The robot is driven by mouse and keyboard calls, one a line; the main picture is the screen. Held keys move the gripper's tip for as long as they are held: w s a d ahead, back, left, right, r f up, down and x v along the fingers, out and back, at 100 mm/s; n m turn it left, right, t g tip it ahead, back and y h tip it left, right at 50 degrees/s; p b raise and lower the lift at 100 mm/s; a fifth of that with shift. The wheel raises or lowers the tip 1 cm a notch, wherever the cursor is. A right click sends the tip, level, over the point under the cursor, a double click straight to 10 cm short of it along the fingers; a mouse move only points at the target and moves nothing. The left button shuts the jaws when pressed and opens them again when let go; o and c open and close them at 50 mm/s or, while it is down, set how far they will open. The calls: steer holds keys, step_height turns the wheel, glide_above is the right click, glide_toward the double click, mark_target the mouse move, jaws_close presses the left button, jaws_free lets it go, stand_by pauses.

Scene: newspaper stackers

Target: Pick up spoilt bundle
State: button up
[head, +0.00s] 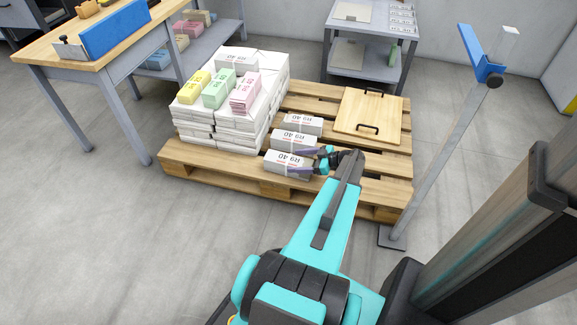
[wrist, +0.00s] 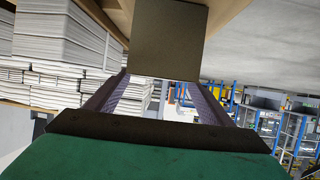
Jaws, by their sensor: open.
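Three white strapped bundles marked R9 4D lie in a row on the pallet's bare middle: a far one (head: 303,124), a middle one (head: 295,140) and a near one (head: 284,161). I cannot tell from their look which is spoilt. My gripper (head: 304,160) is open at the near bundle's right end, with one purple finger along its far side and the other along its near side. In the wrist view, a dark block (wrist: 168,38), apparently this bundle's end, stands by the open fingers (wrist: 155,100). Contact cannot be told.
The wooden pallet (head: 222,165) also bears a tall white paper stack (head: 265,95) with yellow, green and pink bundles on top, and a board with handles (head: 368,115). A post (head: 440,160) stands at right. A workbench (head: 60,50) is left. Floor in front is clear.

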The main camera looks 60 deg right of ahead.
mark_target(292, 160)
steer(key=b+x, duration=0.1)
steer(key=x, duration=0.2)
steer(key=shift+w+f+b, duration=0.2)
steer(key=shift+f+b, duration=0.05)
steer(key=shift+b, duration=0.05)
steer(key=shift+x, duration=0.8)
steer(key=shift+r, duration=0.1)
jaws_close()
steer(key=shift+r, duration=0.1)
